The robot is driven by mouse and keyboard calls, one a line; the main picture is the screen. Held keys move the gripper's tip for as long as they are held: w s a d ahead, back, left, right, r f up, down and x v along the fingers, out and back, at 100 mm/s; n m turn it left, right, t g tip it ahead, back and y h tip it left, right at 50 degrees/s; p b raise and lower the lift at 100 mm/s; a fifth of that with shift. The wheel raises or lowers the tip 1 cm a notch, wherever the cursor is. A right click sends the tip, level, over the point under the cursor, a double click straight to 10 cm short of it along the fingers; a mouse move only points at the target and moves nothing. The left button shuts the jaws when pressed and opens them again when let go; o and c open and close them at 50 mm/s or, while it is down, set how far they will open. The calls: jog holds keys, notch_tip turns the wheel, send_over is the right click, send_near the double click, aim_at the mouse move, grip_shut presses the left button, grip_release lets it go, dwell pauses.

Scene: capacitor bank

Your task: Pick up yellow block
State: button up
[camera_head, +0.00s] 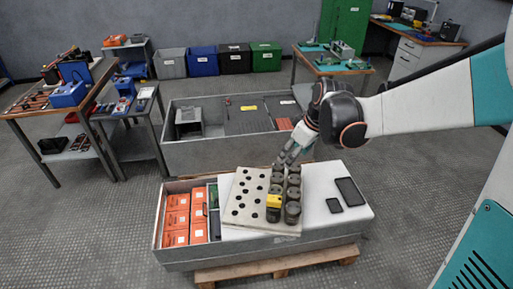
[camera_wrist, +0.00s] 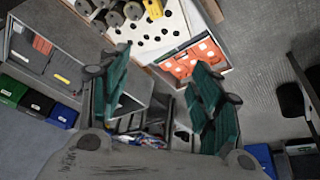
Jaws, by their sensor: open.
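The yellow block (camera_head: 274,201) sits among the dark cylinders on the pale perforated board (camera_head: 245,212), towards its right front. In the wrist view the yellow block (camera_wrist: 153,9) shows at the top edge, partly cut off, beside grey cylinders (camera_wrist: 114,18). My gripper (camera_head: 288,153) is above and behind the board, apart from the block, in the head view. In the wrist view my gripper (camera_wrist: 160,60) has its two green-padded fingers spread wide, with nothing between them.
Dark cylinders (camera_head: 293,190) stand in rows close to the block. Orange boxes (camera_head: 176,218) fill the left of the front crate. Two dark flat objects lie on the white surface at right. A second grey crate (camera_head: 190,157) with a smaller yellow item (camera_head: 249,107) stands behind.

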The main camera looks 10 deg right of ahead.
jog(key=w+d+f+n+g+y+p, duration=0.1)
jog(key=w+d+f+n, duration=0.15)
jog(key=w+f, duration=0.6)
jog(key=n+g+y+p, duration=0.1)
jog(key=n+y, duration=0.1)
jog(key=n, duration=0.2)
send_near(275, 198)
jog(key=shift+h, duration=0.3)
jog(key=b+x, duration=0.2)
jog(key=x, duration=0.2)
jog(key=shift+a+f, duration=0.1)
jog(key=shift+f, duration=0.2)
jog(key=shift+a+b+x, duration=0.2)
jog(key=shift+b+x, duration=1.5)
jog(key=shift+x, duration=1.4)
jog(key=shift+r, duration=0.15)
jog(key=shift+c, duration=0.5)
jog(key=c, duration=1.2)
jog(key=shift+r, duration=0.15)
notch_tip(275, 198, up, 20)
jog(key=p, duration=0.7)
